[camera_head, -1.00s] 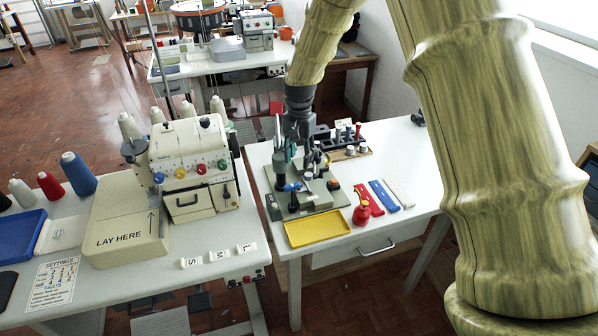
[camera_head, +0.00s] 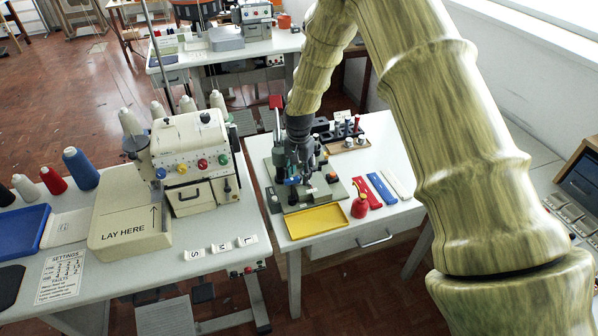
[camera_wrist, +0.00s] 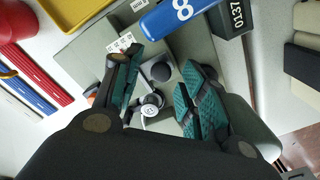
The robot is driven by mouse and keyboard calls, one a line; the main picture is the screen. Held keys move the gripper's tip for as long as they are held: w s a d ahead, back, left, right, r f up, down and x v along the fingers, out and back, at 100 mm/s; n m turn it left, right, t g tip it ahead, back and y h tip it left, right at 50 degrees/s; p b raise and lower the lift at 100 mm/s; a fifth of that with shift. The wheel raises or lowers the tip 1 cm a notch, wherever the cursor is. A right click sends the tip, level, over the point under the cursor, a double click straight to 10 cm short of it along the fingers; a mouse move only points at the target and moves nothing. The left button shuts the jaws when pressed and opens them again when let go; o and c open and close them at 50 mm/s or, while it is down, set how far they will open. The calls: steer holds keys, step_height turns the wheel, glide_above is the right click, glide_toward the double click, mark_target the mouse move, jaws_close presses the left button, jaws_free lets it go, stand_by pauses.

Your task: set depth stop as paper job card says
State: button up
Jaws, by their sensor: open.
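A grey-green bench device (camera_head: 318,195) sits on the right-hand table, and its plate also fills the middle of the wrist view (camera_wrist: 85,48). My gripper (camera_wrist: 160,80) is open over it, its two teal-padded fingers apart. A round black knob (camera_wrist: 161,71) and a small silver round part (camera_wrist: 150,107) show between the fingers, with no clear contact. I cannot tell which part is the depth stop. No job card is readable; a small white card (camera_head: 342,115) stands at the back.
A dark rack (camera_head: 350,131) stands behind. A cream machine (camera_head: 190,150) and a settings sheet (camera_head: 62,276) occupy the left table.

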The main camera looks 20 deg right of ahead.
steer(key=shift+f, duration=0.15)
jaws_close()
steer(key=shift+d, duration=0.65)
jaws_free()
steer(key=shift+d, duration=0.2)
steer(key=shift+a, duration=0.2)
steer(key=shift+r, duration=0.25)
step_height(320, 180, up, 12)
steer(key=shift+f, duration=0.25)
